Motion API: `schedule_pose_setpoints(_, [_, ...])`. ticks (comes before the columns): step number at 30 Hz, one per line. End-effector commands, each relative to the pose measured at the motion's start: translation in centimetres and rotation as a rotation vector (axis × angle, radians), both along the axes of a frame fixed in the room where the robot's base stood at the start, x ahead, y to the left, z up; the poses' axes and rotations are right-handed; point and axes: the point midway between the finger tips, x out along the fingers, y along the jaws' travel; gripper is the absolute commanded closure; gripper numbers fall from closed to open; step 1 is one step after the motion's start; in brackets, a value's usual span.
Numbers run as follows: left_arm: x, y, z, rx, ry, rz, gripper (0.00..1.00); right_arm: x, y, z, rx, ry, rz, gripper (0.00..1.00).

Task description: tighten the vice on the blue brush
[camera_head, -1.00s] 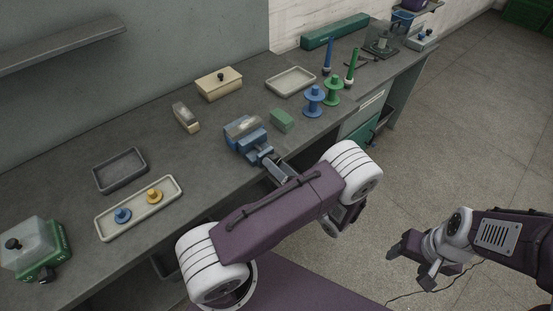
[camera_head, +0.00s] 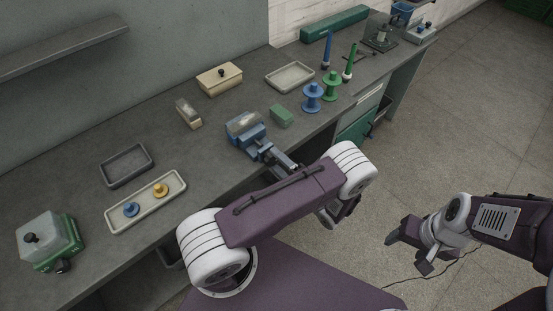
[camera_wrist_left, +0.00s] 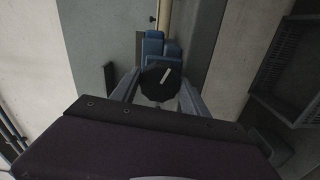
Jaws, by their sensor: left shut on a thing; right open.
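The blue vice (camera_head: 256,146) stands at the bench's front edge. A blue brush with a pale greyish top (camera_head: 243,124) sits at the vice's far end; I cannot tell how firmly it is held. My left gripper (camera_head: 276,158) reaches the vice's near end. In the left wrist view, its two fingers (camera_wrist_left: 160,92) are shut on a round black knob with a white mark (camera_wrist_left: 155,88), with the blue vice (camera_wrist_left: 158,48) beyond. My right gripper (camera_head: 408,245) is open and empty, over the floor at the right.
A green block (camera_head: 281,115) lies close beside the vice. Blue (camera_head: 312,98) and green (camera_head: 331,86) spools stand further right. A beige brush (camera_head: 188,113), a lidded box (camera_head: 219,79) and trays (camera_head: 146,204) lie on the bench. Bare bench lies left of the vice.

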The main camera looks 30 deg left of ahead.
Motion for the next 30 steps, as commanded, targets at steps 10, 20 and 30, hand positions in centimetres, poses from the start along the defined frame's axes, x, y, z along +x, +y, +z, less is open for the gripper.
schedule_pose_setpoints(10, [-0.01,-0.02,-0.12,0.112,0.277,-0.001,0.88,-0.01,0.0,0.63,0.0,0.0,0.0,0.37])
schedule_pose_setpoints(20, [-0.04,0.0,-0.21,0.183,0.447,-0.002,0.88,0.0,0.0,0.85,0.0,0.0,0.0,0.37])
schedule_pose_setpoints(30, [-0.05,0.0,-0.26,0.208,0.51,-0.001,0.88,0.0,0.0,0.91,0.0,0.0,0.0,0.37])
